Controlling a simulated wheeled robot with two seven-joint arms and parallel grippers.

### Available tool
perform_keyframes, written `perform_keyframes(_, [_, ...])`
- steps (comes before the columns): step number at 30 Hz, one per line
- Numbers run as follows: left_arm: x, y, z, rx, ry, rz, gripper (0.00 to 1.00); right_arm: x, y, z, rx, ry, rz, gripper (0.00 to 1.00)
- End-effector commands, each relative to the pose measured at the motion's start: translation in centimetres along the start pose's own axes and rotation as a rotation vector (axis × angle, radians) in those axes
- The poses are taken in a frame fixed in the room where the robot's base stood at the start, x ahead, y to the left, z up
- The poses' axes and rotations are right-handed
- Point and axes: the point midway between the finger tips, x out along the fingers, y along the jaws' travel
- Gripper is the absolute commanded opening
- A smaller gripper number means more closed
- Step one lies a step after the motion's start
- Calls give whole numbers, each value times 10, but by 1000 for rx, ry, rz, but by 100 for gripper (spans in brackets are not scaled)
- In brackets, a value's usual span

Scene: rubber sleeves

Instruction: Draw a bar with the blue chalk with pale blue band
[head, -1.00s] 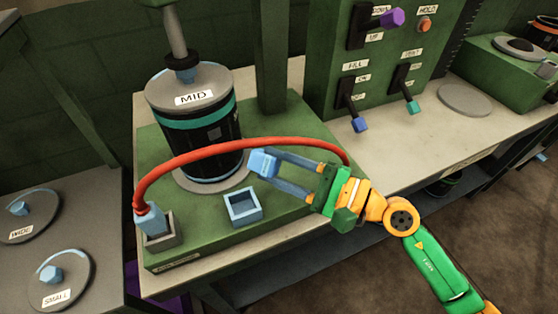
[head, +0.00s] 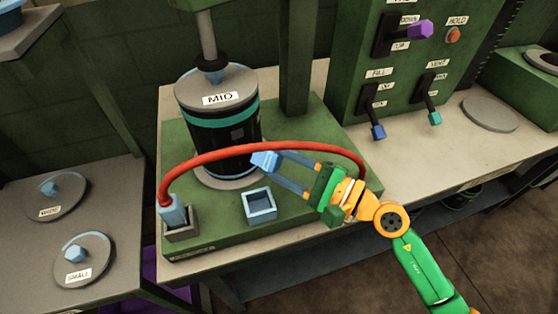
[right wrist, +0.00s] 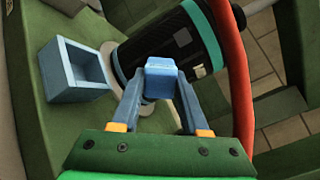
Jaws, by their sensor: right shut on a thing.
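My right gripper (head: 267,161) is shut on a small blue block (right wrist: 162,75), which sits between its fingertips. I cannot make out a pale blue band on it, and I cannot tell whether it is chalk. The gripper holds it above the green base, in front of the black cylinder (head: 228,136) labelled MID, which has a teal stripe. An open light blue square box (head: 259,206) stands on the base just below the block in the head view. It also shows at left in the right wrist view (right wrist: 70,70). My left gripper is not in view.
A red hose (head: 240,149) arches close past the gripper from a blue plug (head: 172,210) in a grey socket (head: 182,236). Discs labelled WIDE (head: 58,200) and SMALL (head: 84,262) lie on the left table. A green lever panel (head: 408,70) stands behind right.

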Motion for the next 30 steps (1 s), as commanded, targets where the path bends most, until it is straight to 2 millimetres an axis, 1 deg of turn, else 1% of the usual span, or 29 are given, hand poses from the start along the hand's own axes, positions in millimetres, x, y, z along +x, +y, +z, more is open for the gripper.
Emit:
perform_keyframes(26, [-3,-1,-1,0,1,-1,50,18,-1,0,0,-1,-1,0])
perform_keyframes(28, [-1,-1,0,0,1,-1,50,18,0,-1,0,0,-1,0])
perform_keyframes(30, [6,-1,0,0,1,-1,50,17,-1,-8,-3,1,-1,0])
